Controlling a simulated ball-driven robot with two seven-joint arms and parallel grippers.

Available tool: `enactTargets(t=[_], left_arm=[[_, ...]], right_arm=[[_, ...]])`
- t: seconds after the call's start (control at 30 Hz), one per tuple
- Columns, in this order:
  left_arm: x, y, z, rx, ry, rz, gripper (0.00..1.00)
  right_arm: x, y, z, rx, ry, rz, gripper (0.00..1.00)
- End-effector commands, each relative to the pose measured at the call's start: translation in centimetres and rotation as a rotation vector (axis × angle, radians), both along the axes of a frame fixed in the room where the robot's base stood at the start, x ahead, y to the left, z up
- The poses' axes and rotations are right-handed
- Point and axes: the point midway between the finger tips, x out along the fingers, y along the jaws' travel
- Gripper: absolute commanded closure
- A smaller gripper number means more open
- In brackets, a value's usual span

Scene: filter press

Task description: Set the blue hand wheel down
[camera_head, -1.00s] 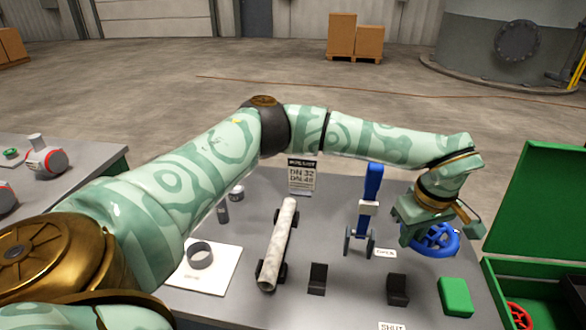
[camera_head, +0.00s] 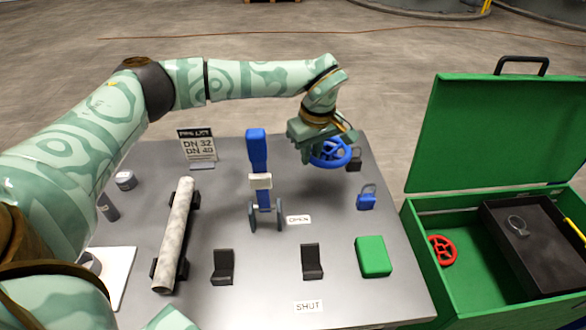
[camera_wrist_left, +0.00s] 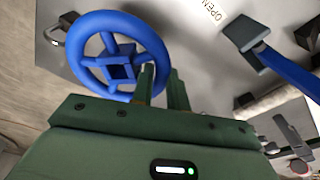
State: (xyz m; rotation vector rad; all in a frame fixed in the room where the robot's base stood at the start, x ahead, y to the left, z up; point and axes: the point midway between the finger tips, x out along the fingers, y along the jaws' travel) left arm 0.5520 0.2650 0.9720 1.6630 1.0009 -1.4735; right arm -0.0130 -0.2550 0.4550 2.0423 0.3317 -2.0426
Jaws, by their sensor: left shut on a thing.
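The blue hand wheel (camera_head: 333,160) is a ring with spokes, at the back right of the grey table in the head view. My left gripper (camera_head: 318,143) is shut on it from above, at the near left part of the wheel. In the left wrist view the wheel (camera_wrist_left: 100,23) is tilted, and the two fingers of the left gripper (camera_wrist_left: 160,78) are at its rim. I cannot tell whether the wheel touches the table or hangs just above it. My right gripper is not in view.
A blue padlock (camera_head: 366,197) and a dark padlock (camera_head: 354,161) stand near the wheel. A blue-handled valve (camera_head: 258,165) stands left of it. A green block (camera_head: 373,257) lies nearer. The open green toolbox (camera_head: 429,262) is at the right, with a red hand wheel (camera_head: 443,250) inside.

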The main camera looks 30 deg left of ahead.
Motion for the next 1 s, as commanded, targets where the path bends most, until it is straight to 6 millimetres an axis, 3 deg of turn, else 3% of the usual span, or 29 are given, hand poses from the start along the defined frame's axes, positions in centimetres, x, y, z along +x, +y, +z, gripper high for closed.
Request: enactTargets(t=[0.03,0.1,0.4,0.5,0.63,1.0], left_arm=[[0.2,0.8,-1.5,-0.002,0.003,0.002,1.0],[0.4,1.8,-2.7,0.0,0.002,0.001,1.0],[0.8,3.6,-4.7,-0.001,-0.001,0.001,1.0],[1.0,4.7,-6.2,0.0,0.001,0.0,1.0],[0.9,4.6,-8.9,-0.002,0.003,-0.003,1.0],[1.0,4.6,-9.0,-0.001,-0.002,-0.002,1.0]], right_arm=[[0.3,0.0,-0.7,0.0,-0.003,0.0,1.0],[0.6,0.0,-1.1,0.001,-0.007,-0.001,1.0],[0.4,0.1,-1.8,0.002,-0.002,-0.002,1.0],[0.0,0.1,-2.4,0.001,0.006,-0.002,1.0],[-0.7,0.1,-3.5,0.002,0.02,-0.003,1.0],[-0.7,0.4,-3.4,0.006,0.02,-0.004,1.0]])
